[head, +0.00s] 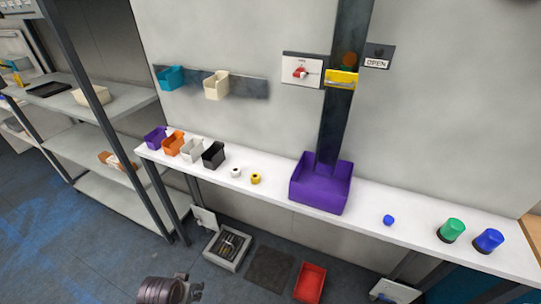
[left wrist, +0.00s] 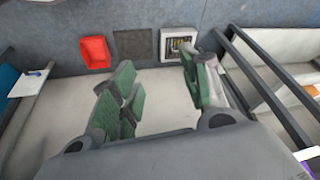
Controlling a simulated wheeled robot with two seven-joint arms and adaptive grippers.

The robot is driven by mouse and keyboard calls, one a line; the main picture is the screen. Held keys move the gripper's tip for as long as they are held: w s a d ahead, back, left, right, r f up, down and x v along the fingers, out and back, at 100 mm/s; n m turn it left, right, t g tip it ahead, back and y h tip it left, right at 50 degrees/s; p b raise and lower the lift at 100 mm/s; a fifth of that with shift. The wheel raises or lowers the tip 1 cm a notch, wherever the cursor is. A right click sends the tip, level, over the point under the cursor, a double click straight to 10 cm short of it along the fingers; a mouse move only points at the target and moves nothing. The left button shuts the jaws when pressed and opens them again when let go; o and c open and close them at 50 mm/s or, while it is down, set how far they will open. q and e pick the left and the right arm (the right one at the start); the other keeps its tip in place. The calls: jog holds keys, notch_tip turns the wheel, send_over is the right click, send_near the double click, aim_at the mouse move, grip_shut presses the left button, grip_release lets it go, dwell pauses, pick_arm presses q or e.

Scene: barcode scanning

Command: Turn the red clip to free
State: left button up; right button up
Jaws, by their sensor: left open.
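The red clip (head: 300,72) is small and sits on a white panel on the wall, left of the dark vertical channel. Its exact turn is too small to tell. My left gripper (head: 187,287) is at the bottom of the head view, far below the clip and in front of the white shelf. In the left wrist view its green-padded fingers (left wrist: 160,92) are spread wide with nothing between them. The clip does not show in the left wrist view. My right gripper is not in view.
A yellow piece (head: 341,79) sits across the channel, beside an OPEN sign (head: 377,62). A purple bin (head: 320,185) stands below on the white shelf (head: 275,191). Small bins, knobs and coloured buttons line the shelf. A red tray (head: 310,282) lies on the floor.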

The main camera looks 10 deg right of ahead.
pick_arm(q)
jog(key=w+d+r+m+t+h, duration=0.1)
jog(key=w+d+r+m+t, duration=0.2)
jog(key=r, duration=0.6)
jog(key=w+d+r+m+t+h, duration=0.1)
jog(key=w+d+r+m, duration=0.3)
jog(key=r, duration=0.6)
jog(key=w+d+r+m+t+h, duration=0.1)
jog(key=w+d+r+m, duration=0.15)
jog(key=d+r, duration=0.5)
jog(key=w+d+r+m+t+h, duration=0.1)
jog(key=d+r+m, duration=0.4)
jog(key=r+m, duration=0.5)
jog(key=w+d+r+m+t+h, duration=0.1)
jog(key=d+r+m+t+h, duration=0.2)
jog(key=r+m, duration=0.6)
jog(key=w+d+r+m+t+h, duration=0.1)
jog(key=d+r+m+h, duration=0.1)
jog(key=d+r+m, duration=0.5)
notch_tip(320, 180, up, 4)
jog(key=m, duration=0.3)
jog(key=shift+d+r+m+t, duration=0.2)
jog(key=shift+m+t, duration=0.15)
jog(key=shift+t, duration=0.05)
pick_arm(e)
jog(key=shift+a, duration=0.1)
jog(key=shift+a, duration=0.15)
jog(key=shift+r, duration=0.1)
